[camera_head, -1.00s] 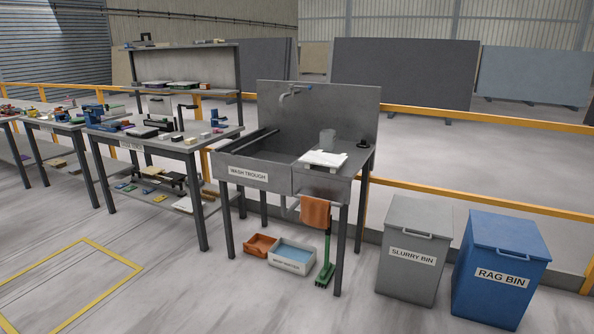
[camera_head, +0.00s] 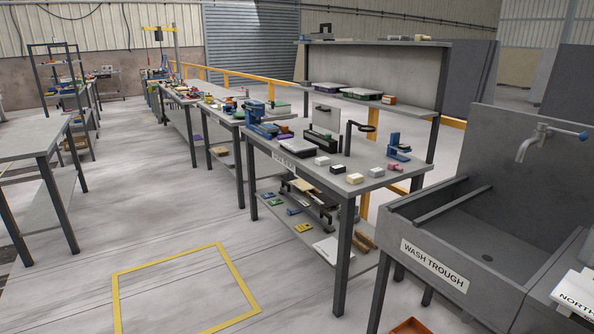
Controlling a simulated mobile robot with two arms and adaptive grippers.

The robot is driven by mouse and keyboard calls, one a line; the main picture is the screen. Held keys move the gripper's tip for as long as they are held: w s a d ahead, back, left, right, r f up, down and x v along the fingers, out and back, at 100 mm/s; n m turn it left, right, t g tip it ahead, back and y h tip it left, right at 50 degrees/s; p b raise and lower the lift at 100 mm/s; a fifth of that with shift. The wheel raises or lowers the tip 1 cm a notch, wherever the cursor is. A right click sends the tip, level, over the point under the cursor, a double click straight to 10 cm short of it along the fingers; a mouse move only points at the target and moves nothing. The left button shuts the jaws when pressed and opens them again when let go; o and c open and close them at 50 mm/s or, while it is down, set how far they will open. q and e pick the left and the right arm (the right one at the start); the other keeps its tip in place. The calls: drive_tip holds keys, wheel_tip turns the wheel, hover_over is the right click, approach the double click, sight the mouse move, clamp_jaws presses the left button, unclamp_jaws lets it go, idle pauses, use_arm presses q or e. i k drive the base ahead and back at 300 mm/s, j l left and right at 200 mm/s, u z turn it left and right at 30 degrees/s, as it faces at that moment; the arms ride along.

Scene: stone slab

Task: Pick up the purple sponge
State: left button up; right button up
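I cannot make out a purple sponge for certain. A small pink item (camera_head: 395,167) lies near the bench's right end. Several small pale blocks, one of them yellowish (camera_head: 355,178), sit along the bench's front right edge. Neither of my grippers is in view.
The grey wash trough (camera_head: 470,240) stands close at right, with an orange tray (camera_head: 410,326) low beside it. A lower shelf (camera_head: 290,215) holds several small items. Another table (camera_head: 30,138) is at left. The floor with the yellow outline (camera_head: 185,285) is clear.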

sight(287, 136)
drive_tip(key=i+j+u, duration=0.15)
drive_tip(key=i, duration=2.15)
drive_tip(key=i+z, duration=0.1)
drive_tip(key=z, duration=0.25)
drive_tip(key=i+j+z, duration=0.1)
drive_tip(key=z, duration=0.3)
